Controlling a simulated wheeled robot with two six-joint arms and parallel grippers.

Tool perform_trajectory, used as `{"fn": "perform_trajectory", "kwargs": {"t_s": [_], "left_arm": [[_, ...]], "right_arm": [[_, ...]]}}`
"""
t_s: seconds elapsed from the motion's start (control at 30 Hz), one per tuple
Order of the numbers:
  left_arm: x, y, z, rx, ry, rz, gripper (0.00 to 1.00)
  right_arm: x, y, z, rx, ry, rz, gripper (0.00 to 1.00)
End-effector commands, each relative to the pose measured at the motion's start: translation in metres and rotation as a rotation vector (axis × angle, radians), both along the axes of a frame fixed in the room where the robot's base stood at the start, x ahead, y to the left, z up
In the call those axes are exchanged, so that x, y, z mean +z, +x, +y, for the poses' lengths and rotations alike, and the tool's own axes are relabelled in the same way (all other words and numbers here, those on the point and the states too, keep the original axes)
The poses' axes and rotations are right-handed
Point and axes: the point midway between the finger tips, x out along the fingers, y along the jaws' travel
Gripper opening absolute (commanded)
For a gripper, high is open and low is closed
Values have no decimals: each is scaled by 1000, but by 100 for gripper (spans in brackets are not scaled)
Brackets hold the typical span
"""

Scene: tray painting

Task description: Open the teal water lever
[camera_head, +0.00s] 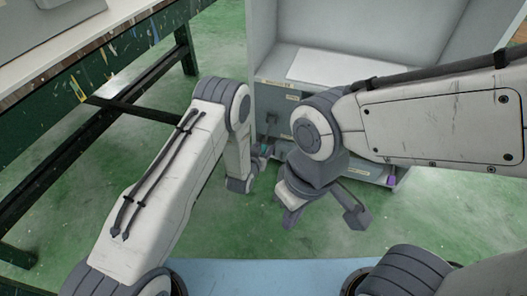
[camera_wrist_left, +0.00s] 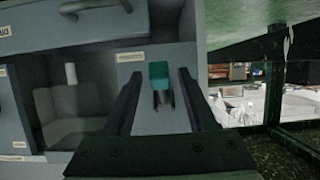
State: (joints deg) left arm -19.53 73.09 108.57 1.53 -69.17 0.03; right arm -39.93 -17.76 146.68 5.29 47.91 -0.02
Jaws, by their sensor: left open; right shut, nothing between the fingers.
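The teal water lever (camera_wrist_left: 158,74) is a small teal block on the grey cabinet front in the left wrist view, with thin dark prongs below it. My left gripper (camera_wrist_left: 160,84) is open, with one finger on each side of the lever and visible gaps between. In the head view a bit of teal (camera_head: 265,150) shows beside my left gripper (camera_head: 260,160), mostly hidden by the hand. I cannot tell how far the lever is turned. My right gripper (camera_head: 289,216) is shut and empty, lower and to the right, in front of the cabinet.
The grey cabinet (camera_head: 262,45) holds a white sheet (camera_head: 330,66) on top. A purple part (camera_head: 391,180) shows at its lower right. A paint-spattered table (camera_head: 105,65) stands at left. Green floor (camera_head: 215,235) is clear between them. My right arm crosses before the cabinet.

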Motion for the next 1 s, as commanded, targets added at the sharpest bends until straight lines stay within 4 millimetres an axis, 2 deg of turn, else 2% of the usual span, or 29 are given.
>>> {"fn": "perform_trajectory", "kwargs": {"t_s": [0.3,0.37,0.4,0.47,1.0], "left_arm": [[-1,3,-1,0,0,0,57],[-1,3,-1,0,0,0,38],[-1,3,-1,0,0,0,23],[-1,3,-1,0,0,0,0],[-1,2,-1,-1,0,1,0]], "right_arm": [[-2,0,0,0,0,0,0],[-2,0,0,0,0,0,0],[-2,0,0,0,0,0,0],[-2,0,0,0,0,0,0],[-2,0,0,0,0,0,0]]}}
